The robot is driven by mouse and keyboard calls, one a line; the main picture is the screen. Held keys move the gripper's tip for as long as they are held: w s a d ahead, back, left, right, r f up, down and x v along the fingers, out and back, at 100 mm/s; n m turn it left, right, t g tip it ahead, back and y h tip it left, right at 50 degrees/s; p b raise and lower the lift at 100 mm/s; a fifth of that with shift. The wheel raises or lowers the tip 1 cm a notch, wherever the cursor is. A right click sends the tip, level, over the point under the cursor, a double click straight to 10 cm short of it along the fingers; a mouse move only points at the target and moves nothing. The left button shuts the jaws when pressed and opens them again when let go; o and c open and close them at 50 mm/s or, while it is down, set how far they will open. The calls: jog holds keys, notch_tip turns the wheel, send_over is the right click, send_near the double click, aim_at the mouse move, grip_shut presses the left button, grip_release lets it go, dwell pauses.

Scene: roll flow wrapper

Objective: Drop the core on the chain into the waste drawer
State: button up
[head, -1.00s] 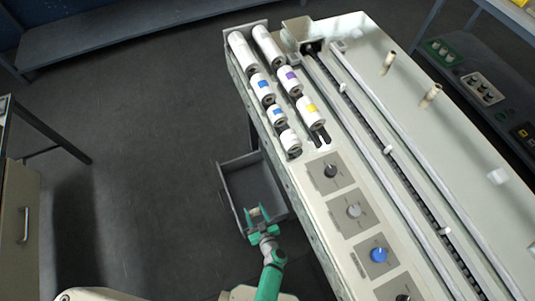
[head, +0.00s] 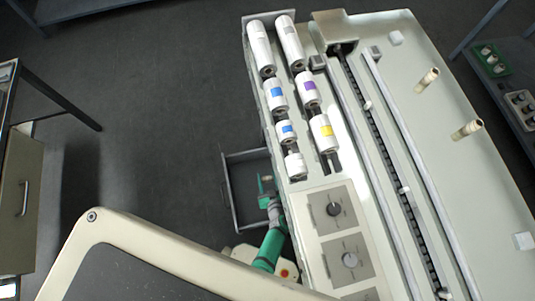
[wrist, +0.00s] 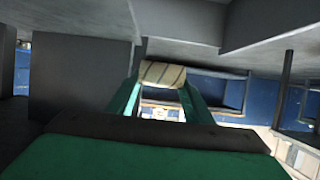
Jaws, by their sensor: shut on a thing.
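A short cream core (wrist: 162,73) is in the wrist view, between the tips of my green fingers. My gripper (head: 266,184) is shut on it. In the head view the gripper overlaps the right part of the open grey waste drawer (head: 229,190), close to the machine's side. The core is too small to make out clearly there, and I cannot tell how high it is above the drawer floor. The visible drawer floor looks empty. The chain (head: 385,150) runs along the machine top in a channel with several small white pieces.
A cabinet (head: 20,200) is far left, with clear floor between.

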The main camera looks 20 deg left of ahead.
aim_at(267, 180)
jog(key=shift+f, duration=1.8)
jog(key=o, duration=1.1)
jog(key=shift+s, duration=0.15)
jog(key=v, duration=1)
jog(key=shift+s+d+r, duration=0.15)
jog(key=shift+s+d, duration=0.05)
